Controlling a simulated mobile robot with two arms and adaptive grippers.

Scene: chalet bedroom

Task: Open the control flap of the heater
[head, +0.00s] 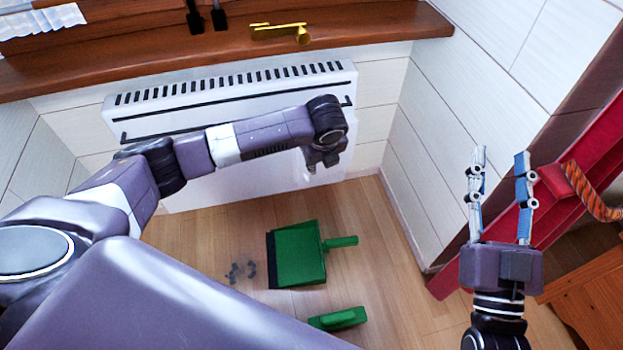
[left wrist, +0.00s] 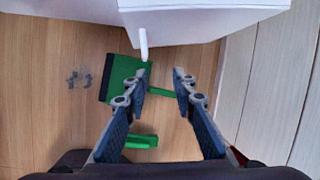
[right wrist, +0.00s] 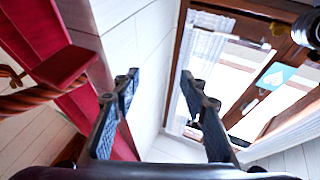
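The white heater (head: 240,175) is on the wall below the wooden sill, with a slotted top grille. My left arm crosses in front of it and hides part of its front. My left gripper (head: 318,160) is at the heater's right end, mostly hidden behind its own wrist. In the left wrist view my left gripper (left wrist: 160,76) is open and empty, its fingertips just below a white casing (left wrist: 205,20) with a short white peg (left wrist: 143,42). I cannot tell whether the control flap is open or shut. My right gripper (head: 498,158) is open and empty, raised at the right.
A green dustpan (head: 298,255) and a green brush (head: 340,319) lie on the wooden floor, beside small dark debris (head: 242,271). A red frame with orange rope (head: 592,192) stands at the right. A yellow object (head: 282,32) lies on the sill (head: 390,25).

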